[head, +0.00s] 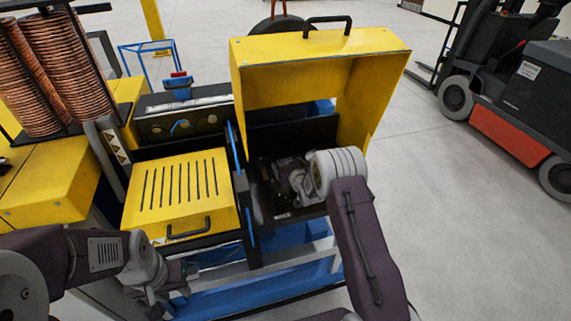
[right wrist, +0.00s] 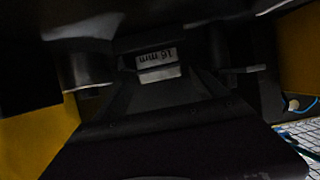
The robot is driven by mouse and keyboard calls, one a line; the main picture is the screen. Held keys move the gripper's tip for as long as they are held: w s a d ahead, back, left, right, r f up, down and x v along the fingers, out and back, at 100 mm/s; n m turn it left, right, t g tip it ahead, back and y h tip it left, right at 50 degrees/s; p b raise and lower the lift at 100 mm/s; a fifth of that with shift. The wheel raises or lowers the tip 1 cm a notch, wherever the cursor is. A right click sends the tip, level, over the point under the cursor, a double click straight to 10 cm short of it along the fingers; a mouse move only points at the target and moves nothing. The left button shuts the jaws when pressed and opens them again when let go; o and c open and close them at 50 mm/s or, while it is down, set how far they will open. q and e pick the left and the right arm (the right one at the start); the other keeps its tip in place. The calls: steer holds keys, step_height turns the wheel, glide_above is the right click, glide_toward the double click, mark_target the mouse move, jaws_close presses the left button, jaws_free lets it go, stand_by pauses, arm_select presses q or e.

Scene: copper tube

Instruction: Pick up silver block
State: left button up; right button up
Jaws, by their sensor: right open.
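A small silver block (right wrist: 159,73) with a "16 mm" label shows in the middle of the right wrist view, in a dark space. I cannot make it out in the head view. My right gripper (head: 268,192) reaches into the dark compartment under the raised yellow lid (head: 315,58). It is open; dark finger shapes show on both sides of the block in the right wrist view, and I cannot tell whether they touch it. My left gripper (head: 172,288) hangs at the lower left, beside the machine's blue frame; its jaws are too small to read.
A closed yellow slotted cover (head: 180,192) with a black handle lies left of the open compartment. Copper tube coils (head: 62,75) stand at the upper left. A forklift (head: 500,85) is at the right.

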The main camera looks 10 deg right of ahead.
steer(key=shift+x, duration=0.9)
steer(key=shift+s+a, duration=0.1)
steer(key=c, duration=0.3)
jaws_close()
steer(key=shift+r, duration=0.15)
steer(key=shift+r, duration=0.1)
step_height(320, 180, up, 17)
steer(key=b, duration=0.1)
step_height(320, 180, up, 11)
steer(key=p, duration=0.5)
glide_above(286, 164)
